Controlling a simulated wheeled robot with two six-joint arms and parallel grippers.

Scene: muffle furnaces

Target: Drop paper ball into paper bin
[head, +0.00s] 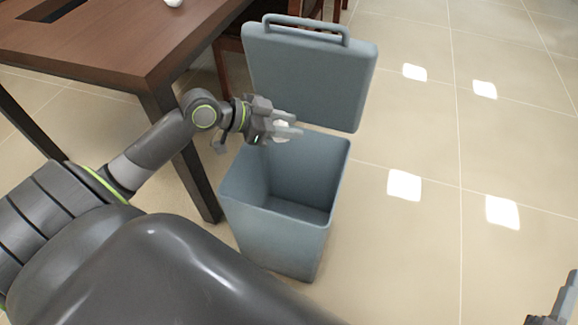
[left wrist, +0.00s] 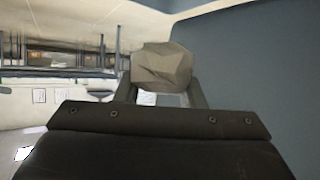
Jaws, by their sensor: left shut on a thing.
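The white paper ball (left wrist: 162,68) is held between the fingers of my left gripper (head: 287,130). It also shows as a small white shape in the head view (head: 281,128). The grey-blue paper bin (head: 275,235) stands on the floor with its lid (head: 310,75) raised upright at the back. The bin's inside looks empty. My left gripper is shut on the ball and shows over the rear left part of the bin's opening, in front of the lid. My right gripper (head: 562,305) shows only partly at the lower right edge; its jaws cannot be made out.
A brown wooden table (head: 130,50) stands to the left of the bin, its leg (head: 190,165) close beside it. A white object (head: 173,3) lies on the table at the top edge. Chairs (head: 228,45) are behind. The tiled floor to the right is clear.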

